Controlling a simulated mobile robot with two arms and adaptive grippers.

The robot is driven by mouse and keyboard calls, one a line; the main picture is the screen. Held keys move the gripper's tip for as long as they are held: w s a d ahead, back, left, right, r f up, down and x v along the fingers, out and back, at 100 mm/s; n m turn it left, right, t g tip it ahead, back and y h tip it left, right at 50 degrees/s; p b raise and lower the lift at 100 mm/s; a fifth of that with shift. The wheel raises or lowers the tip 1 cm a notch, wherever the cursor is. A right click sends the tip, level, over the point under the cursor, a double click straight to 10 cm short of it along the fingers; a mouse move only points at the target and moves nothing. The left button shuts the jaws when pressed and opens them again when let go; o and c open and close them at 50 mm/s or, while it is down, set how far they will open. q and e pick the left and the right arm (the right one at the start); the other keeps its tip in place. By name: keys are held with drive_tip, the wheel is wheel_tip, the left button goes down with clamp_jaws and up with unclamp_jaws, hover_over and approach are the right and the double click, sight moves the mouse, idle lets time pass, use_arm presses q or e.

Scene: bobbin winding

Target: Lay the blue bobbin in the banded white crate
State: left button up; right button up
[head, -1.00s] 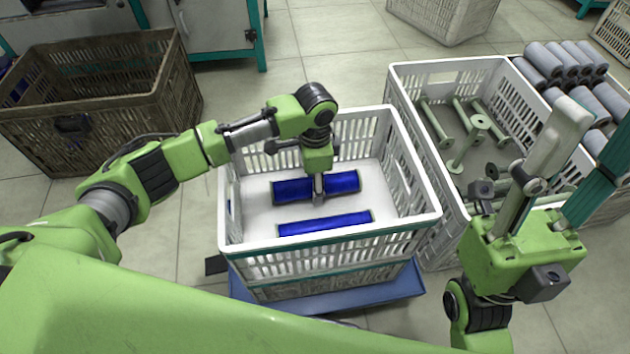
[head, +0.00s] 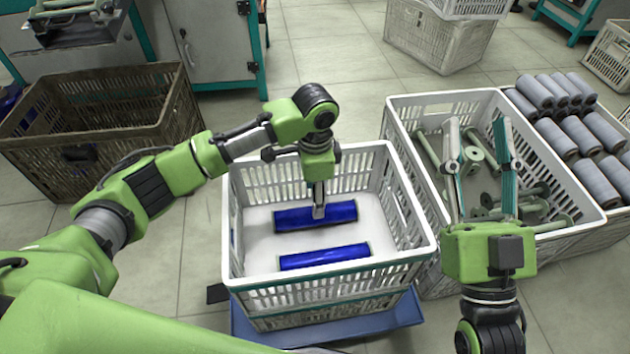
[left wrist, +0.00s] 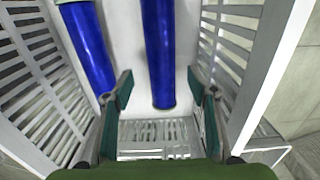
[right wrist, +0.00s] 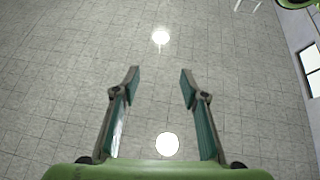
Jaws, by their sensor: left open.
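Two blue bobbins lie side by side on the floor of the white crate with a teal band (head: 412,195). The far blue bobbin (head: 290,219) is partly hidden by my left gripper (head: 319,210). The near blue bobbin (head: 324,256) lies apart from it, towards the front wall. My left gripper points down inside the crate, over the far bobbin. In the left wrist view its jaws (left wrist: 160,80) are open, with one bobbin (left wrist: 160,50) between and beyond them and another (left wrist: 88,45) to the left. My right gripper (head: 477,128) is open and empty, also in the right wrist view (right wrist: 160,76).
A brown crate (head: 165,110) stands on the floor at left. The banded crate stands on a blue base (head: 400,310). Grey cabinets are behind.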

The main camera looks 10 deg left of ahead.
use_arm(q)
drive_tip(key=shift+r+p, duration=0.45)
drive_tip(key=shift+r, duration=1.2)
use_arm(e)
wheel_tip(320, 180, down, 6)
drive_tip(key=w+g+h, duration=0.1)
drive_tip(key=w+g, duration=0.1)
drive_tip(key=g, duration=0.1)
drive_tip(key=shift+w+r, duration=0.2)
drive_tip(key=shift+w, duration=0.1)
use_arm(q)
drive_tip(key=shift+w, duration=0.1)
